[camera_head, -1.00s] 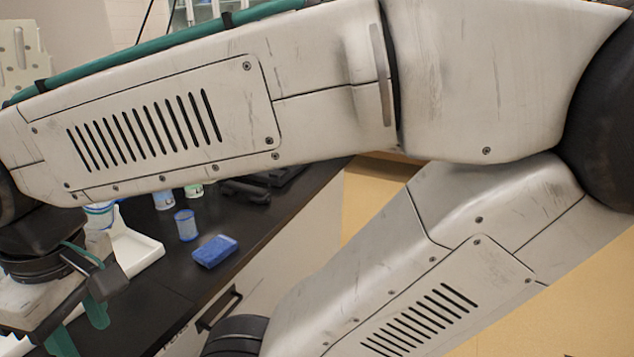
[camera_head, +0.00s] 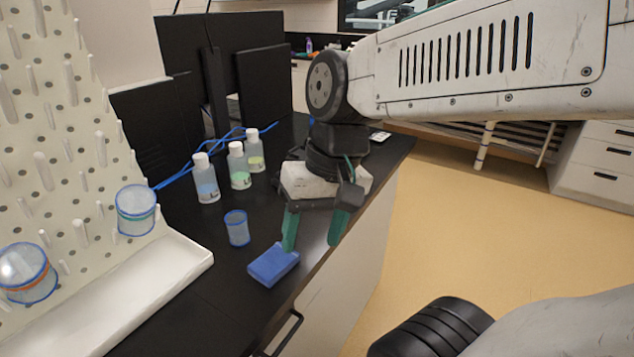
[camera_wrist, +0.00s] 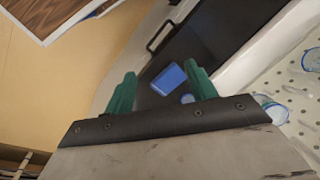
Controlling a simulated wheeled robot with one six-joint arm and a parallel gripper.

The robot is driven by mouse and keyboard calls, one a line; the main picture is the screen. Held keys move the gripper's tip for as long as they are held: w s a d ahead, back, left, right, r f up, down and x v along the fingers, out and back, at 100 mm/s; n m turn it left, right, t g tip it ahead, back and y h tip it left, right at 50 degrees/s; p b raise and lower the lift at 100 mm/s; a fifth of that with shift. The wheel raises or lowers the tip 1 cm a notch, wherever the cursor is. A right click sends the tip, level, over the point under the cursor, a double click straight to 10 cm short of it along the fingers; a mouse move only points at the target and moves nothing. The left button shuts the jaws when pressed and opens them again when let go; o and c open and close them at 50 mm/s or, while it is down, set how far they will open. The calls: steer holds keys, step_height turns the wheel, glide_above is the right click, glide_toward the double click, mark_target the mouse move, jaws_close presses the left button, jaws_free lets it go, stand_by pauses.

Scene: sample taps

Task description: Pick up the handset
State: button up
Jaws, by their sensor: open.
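My gripper (camera_head: 312,245) has green fingers spread apart with nothing between them. It points down above the front edge of the black counter, just right of the blue box. In the wrist view my gripper (camera_wrist: 160,76) is also open, with the blue box showing beyond the fingers. I cannot clearly make out the handset now. Dark shapes show on the dark counter beside my wrist in the head view, but my gripper and wrist cover much of that spot. No handset shows in the wrist view.
A blue box (camera_head: 273,264) and a blue-rimmed cup (camera_head: 237,229) stand on the black counter (camera_head: 190,318). Several capped bottles (camera_head: 239,167) stand behind, near monitors (camera_head: 263,85). A white pegboard rack (camera_head: 75,170) fills the left. Tan floor (camera_head: 455,215) lies right.

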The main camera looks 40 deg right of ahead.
steer(key=w+d+f+m+t+y, duration=0.1)
steer(key=w+d+m+t+y, duration=0.15)
steer(key=w+m, duration=0.45)
steer(key=w+d+f+m+t+y, duration=0.1)
steer(key=w+f+m+y, duration=0.15)
steer(key=w+m, duration=0.45)
steer(key=w+d+f+m+t+h, duration=0.1)
steer(key=w+d+f+m+t, duration=0.1)
steer(key=w+d+m, duration=0.2)
steer(key=w+d+f+m+t+h, duration=0.1)
steer(key=w+d+f+m+t, duration=0.1)
steer(key=d+m, duration=0.4)
steer(key=w+d+f+m+t+h, duration=0.1)
steer(key=w+d+f+m+t, duration=0.2)
steer(key=d, duration=0.8)
steer(key=shift+w+f+m, duration=0.15)
steer(key=shift+w+m, duration=0.35)
steer(key=shift+w, duration=0.25)
steer(key=shift+w+f+m, duration=0.15)
steer(key=shift+w+m, duration=0.35)
steer(key=shift+w, duration=0.25)
steer(key=x, duration=0.6)
steer(key=shift+w+a, duration=0.15)
steer(key=shift+a, duration=0.15)
steer(key=shift+w+a+f, duration=0.1)
steer(key=shift+w+f, duration=0.2)
steer(key=shift+w, duration=0.1)
